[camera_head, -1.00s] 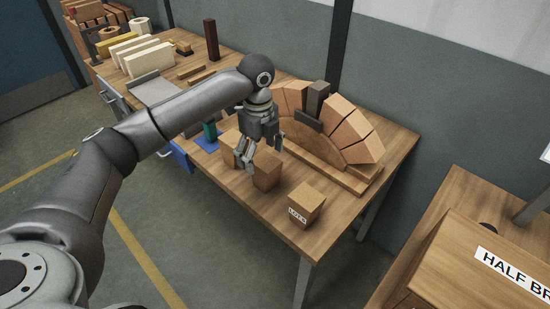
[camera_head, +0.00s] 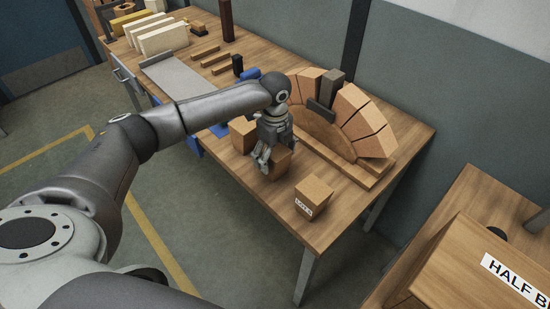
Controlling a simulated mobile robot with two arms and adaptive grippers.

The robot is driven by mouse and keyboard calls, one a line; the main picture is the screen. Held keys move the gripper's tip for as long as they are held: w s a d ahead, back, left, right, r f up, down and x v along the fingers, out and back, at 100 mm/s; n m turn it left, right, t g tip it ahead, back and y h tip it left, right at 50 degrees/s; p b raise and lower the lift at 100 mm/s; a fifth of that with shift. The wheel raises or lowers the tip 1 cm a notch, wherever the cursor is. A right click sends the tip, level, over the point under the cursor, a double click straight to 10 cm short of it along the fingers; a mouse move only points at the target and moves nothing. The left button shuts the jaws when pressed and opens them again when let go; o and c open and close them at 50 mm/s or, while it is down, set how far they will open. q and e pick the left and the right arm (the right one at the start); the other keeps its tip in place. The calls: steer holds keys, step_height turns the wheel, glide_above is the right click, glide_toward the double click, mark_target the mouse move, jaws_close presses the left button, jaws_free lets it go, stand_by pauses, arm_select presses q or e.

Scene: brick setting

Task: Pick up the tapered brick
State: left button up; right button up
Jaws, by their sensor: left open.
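Three loose tan bricks stand in a row on the wooden workbench (camera_head: 333,219): a left one (camera_head: 241,138), a middle one (camera_head: 281,167) and a front one (camera_head: 313,200) with a white label. I cannot tell clearly which of them is tapered. My left gripper (camera_head: 263,160) points down at the middle brick, its fingers open and overlapping that brick's left side in the picture. I cannot tell whether they touch it. The gripper hides part of the middle brick. My right gripper is not in view.
An arch of tan bricks (camera_head: 377,143) on a wooden form, with a dark grey piece (camera_head: 326,91) at its top, stands close behind the loose bricks. White blocks (camera_head: 163,39) and a grey plate (camera_head: 172,72) lie farther back. A labelled box (camera_head: 481,256) is at lower right.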

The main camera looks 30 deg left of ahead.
arm_select(q)
steer(key=shift+f, duration=0.9)
steer(key=shift+c, duration=0.5)
steer(key=c, duration=1.2)
steer(key=shift+r, duration=0.2)
